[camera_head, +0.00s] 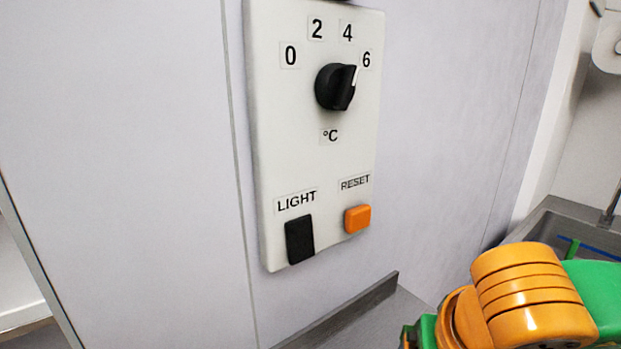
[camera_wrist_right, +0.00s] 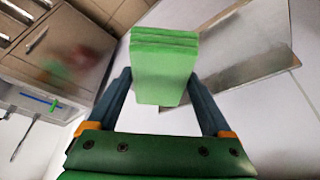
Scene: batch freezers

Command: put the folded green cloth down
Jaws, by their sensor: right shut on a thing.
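The folded green cloth (camera_wrist_right: 163,72) is a thick, layered block in the right wrist view. My right gripper (camera_wrist_right: 163,85) is shut on it, with a dark finger on each side. The cloth is not visible in the head view, where only orange and green links of my right arm show at the lower right. My left gripper is in neither view.
A pale control panel (camera_head: 316,160) with a black dial (camera_head: 337,87), a black light switch (camera_head: 299,240) and an orange reset button (camera_head: 357,218) is on the wall. A metal ledge (camera_head: 350,318) lies below it. A sink (camera_head: 565,222) is at the right, also visible in the wrist view (camera_wrist_right: 42,96).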

